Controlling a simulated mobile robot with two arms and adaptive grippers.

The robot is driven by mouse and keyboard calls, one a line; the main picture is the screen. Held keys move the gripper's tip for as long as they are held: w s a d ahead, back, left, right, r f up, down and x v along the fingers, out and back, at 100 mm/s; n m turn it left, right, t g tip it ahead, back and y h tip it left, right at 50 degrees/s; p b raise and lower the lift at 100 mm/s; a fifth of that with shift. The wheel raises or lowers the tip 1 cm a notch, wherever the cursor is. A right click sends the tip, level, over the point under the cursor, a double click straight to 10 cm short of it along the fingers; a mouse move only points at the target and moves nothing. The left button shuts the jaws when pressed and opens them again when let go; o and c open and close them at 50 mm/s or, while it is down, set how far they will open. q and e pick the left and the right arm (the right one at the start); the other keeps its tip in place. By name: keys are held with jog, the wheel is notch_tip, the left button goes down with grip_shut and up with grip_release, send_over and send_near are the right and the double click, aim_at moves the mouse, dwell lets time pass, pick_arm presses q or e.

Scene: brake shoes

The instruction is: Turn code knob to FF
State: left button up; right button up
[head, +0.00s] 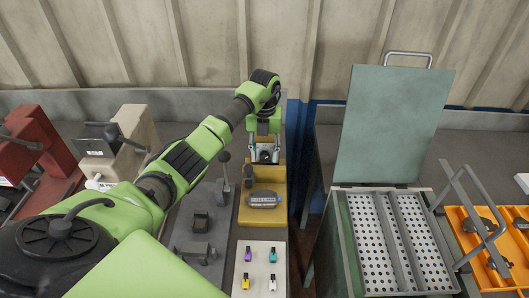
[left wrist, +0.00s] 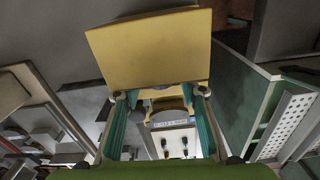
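A yellow fixture (head: 275,212) stands on the bench in the middle of the head view, with a grey labelled part (head: 263,199) on it. The lettering is too small to read. My left gripper (head: 265,155) is above the back of this fixture, fingers pointing down. In the left wrist view its two teal finger pads (left wrist: 162,125) are wide apart, with a yellow panel (left wrist: 150,48) just above them. A brownish curved part shows between the pads, and I cannot tell whether they touch it. No code knob or FF mark can be made out for certain. My right gripper is out of view.
A white plate (head: 259,286) with several small coloured pieces lies in front of the fixture. Dark levers and blocks (head: 201,221) stand to its left. A green-lidded cabinet (head: 396,125) with perforated trays stands to the right, across a gap. An orange tray (head: 470,228) lies farther right.

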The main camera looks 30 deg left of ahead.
pick_arm(q)
grip_shut()
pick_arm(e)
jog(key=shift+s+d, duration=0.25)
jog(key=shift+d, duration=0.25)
